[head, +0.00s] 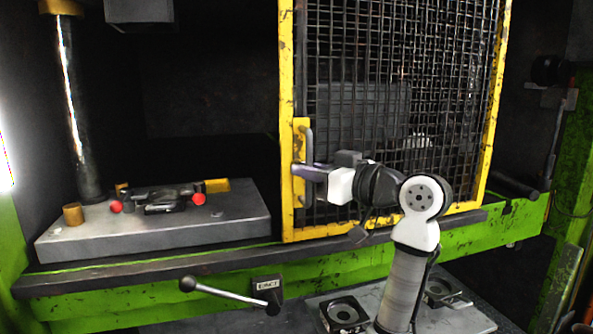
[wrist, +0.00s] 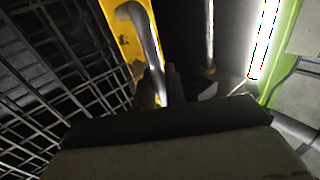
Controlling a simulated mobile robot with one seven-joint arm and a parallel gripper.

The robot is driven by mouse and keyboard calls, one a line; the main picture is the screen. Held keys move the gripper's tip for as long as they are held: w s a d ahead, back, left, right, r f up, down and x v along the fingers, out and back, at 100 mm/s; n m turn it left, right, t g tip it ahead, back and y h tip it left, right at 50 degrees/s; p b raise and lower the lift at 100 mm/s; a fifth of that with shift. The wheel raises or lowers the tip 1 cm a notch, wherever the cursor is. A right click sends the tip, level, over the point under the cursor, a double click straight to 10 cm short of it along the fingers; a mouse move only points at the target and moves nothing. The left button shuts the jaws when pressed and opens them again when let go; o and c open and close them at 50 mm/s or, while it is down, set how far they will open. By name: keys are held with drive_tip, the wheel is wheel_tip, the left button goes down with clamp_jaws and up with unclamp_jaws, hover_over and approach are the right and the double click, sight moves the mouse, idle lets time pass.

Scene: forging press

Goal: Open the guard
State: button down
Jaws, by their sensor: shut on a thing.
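The guard (head: 288,100) is a yellow-framed panel of dark wire mesh. It stands across the right part of the press opening in the head view, and the left part is uncovered. A grey bar handle (head: 308,135) is fixed to a yellow plate on the guard's left edge. My gripper (head: 300,170) is at this handle and shut on it. In the wrist view, the handle (wrist: 143,30) runs down between my gripper's fingers (wrist: 160,88). The fingertips are partly hidden in shadow.
A metal column (head: 75,110) stands at the left.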

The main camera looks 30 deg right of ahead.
idle(0.3)
drive_tip(key=c, duration=1.5)
unclamp_jaws()
drive_tip(key=shift+c, duration=0.2)
drive_tip(key=b+v, duration=0.4)
drive_tip(key=v, duration=1)
